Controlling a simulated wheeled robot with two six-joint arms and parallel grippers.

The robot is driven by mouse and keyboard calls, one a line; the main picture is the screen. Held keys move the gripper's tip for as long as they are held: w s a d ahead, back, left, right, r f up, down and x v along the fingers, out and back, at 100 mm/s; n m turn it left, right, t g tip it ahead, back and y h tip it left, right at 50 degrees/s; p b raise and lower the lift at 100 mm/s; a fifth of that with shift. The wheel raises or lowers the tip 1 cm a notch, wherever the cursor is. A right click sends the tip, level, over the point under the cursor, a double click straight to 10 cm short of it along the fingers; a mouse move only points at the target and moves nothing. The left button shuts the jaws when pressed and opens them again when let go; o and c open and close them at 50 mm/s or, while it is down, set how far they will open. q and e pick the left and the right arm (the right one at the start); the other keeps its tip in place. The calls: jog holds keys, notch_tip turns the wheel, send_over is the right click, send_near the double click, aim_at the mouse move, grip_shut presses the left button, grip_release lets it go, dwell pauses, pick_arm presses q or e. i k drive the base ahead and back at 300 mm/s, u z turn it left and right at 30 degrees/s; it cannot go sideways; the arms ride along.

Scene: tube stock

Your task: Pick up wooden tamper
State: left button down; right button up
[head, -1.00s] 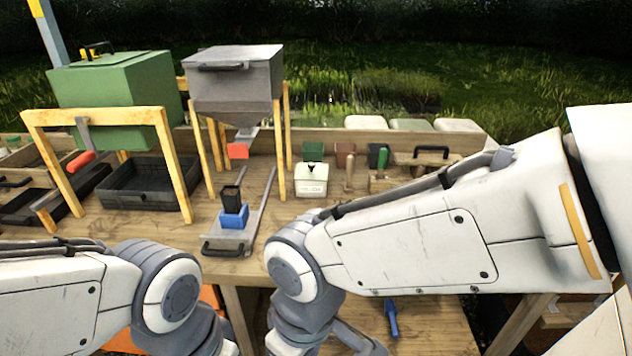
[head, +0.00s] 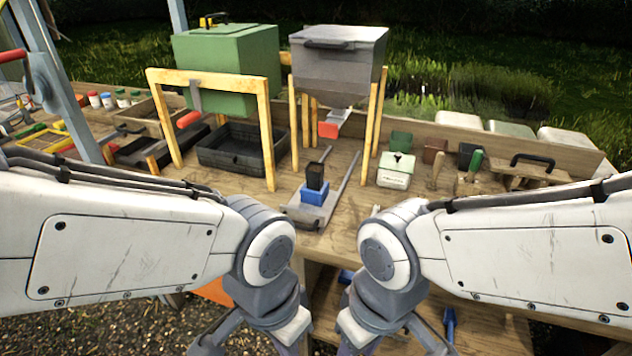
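A small upright tool with a tan wooden handle (head: 437,172) stands at the back right of the bench. To its right is a wooden block with a black bar handle (head: 532,162). I cannot tell for certain which of these is the wooden tamper. Neither is touched by my arms. Both my arms reach in from the sides, and their joints bend downward near the middle of the head view.
A black cup in a blue holder (head: 314,192) sits on a grey sliding plate. A white box (head: 396,172), a green-handled tool (head: 474,163) and a black tray (head: 235,155) stand on the bench. Wooden legs carry a green bin (head: 228,65) and a grey hopper (head: 335,75).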

aim_at(438, 163)
jog(key=k, duration=0.6)
jog(key=z, duration=0.8)
jog(key=i, duration=1.65)
jog(key=u, duration=1.15)
jog(key=i, duration=0.55)
jog(key=z, duration=0.1)
